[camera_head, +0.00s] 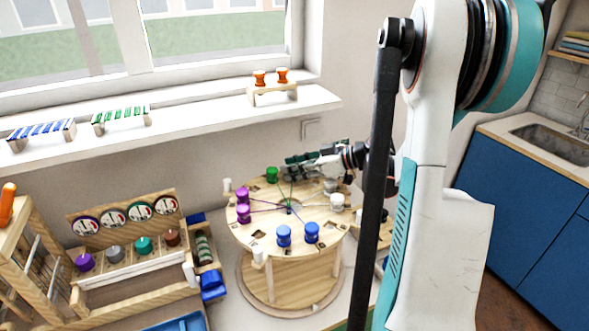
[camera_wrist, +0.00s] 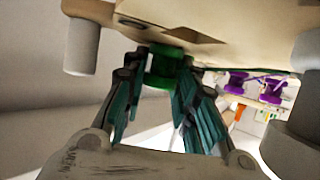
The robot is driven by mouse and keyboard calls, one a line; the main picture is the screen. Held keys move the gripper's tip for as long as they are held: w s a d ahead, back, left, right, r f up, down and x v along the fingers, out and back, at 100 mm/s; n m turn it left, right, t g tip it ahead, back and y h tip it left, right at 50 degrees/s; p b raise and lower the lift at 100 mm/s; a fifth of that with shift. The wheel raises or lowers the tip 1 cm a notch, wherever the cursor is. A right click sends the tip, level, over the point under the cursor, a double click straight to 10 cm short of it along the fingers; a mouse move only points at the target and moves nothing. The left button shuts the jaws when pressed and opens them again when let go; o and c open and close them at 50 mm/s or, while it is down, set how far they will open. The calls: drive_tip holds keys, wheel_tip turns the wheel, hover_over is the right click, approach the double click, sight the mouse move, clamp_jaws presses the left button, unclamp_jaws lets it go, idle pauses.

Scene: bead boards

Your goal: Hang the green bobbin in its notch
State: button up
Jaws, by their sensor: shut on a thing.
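My gripper (camera_head: 291,160) reaches in from the right over the far edge of the round wooden board (camera_head: 262,222). In the wrist view, my gripper (camera_wrist: 160,78) is shut on a green bobbin (camera_wrist: 165,62), which is between its fingertips close to the board's edge (camera_wrist: 215,42). I cannot tell whether this bobbin sits in a notch. In the head view, a green bobbin (camera_head: 271,174) shows at the far rim, just left of the fingertips; I cannot tell whether it is the held one. Green threads run from the board's middle toward the far rim.
Purple bobbins (camera_head: 243,212) stand at the board's left, blue bobbins (camera_head: 284,235) at the front and white bobbins (camera_head: 337,201) at the right. White posts (camera_head: 227,185) rise around the rim. A wooden rack (camera_head: 130,262) stands left, and a windowsill (camera_head: 200,122) runs behind.

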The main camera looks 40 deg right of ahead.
drive_tip(key=o, duration=1.1)
drive_tip(key=shift+f, duration=0.1)
drive_tip(key=shift+d+r, duration=0.1)
drive_tip(key=shift+r, duration=0.1)
drive_tip(key=p+v, duration=0.2)
drive_tip(key=v, duration=0.9)
drive_tip(key=shift+s+d+p, duration=0.25)
drive_tip(key=shift+s+p, duration=0.05)
drive_tip(key=shift+p, duration=0.1)
